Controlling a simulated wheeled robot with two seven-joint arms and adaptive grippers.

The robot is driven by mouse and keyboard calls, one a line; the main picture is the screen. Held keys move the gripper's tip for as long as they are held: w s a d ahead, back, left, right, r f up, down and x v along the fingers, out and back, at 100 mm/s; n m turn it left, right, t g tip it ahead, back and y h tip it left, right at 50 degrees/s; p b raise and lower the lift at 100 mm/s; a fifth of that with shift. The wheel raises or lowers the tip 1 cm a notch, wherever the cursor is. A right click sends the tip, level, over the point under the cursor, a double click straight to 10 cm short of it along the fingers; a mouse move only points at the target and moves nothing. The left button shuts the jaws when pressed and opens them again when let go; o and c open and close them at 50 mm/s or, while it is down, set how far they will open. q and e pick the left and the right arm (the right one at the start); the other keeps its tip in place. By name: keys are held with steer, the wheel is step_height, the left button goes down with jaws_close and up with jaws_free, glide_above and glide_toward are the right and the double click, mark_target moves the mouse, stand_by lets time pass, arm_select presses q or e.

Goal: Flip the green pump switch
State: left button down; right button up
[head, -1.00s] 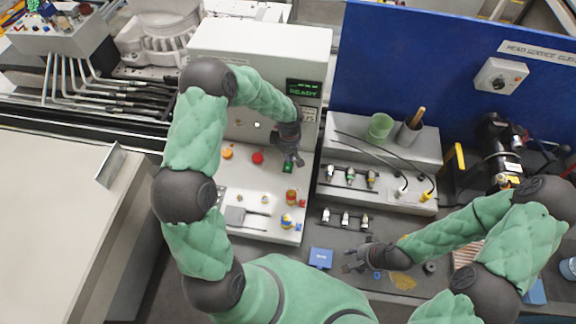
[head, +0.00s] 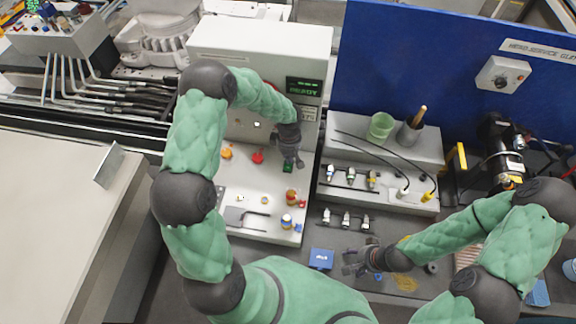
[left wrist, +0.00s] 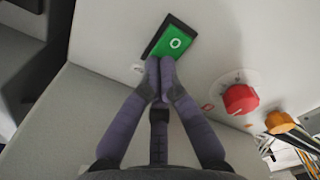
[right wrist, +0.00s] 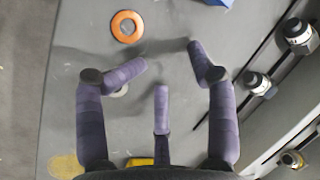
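The green pump switch (left wrist: 173,42) is a green rocker with a white ring mark in a black frame, set in the pale panel. It also shows as a small green patch in the head view (head: 288,169), partly covered by my left gripper. My left gripper (left wrist: 160,64) has its fingertips together, with nothing seen between them. The tips overlap the switch's lower edge in the left wrist view; I cannot tell whether they touch it. My right gripper (right wrist: 168,58) is open and empty above the grey bench.
A red knob (left wrist: 239,99) and an orange knob (left wrist: 279,122) are right of the switch. A display (head: 303,87) with green text is above the panel. An orange ring (right wrist: 127,26) and a blue block (head: 321,258) lie near my right gripper. Connectors stand on a grey rack (head: 400,195).

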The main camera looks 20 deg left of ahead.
steer(key=shift+s, duration=0.1)
arm_select(q)
steer(key=shift+r+p, duration=1.35)
steer(key=shift+r, duration=2.15)
arm_select(e)
steer(key=shift+r, duration=1.3)
arm_select(q)
steer(key=shift+f, duration=0.1)
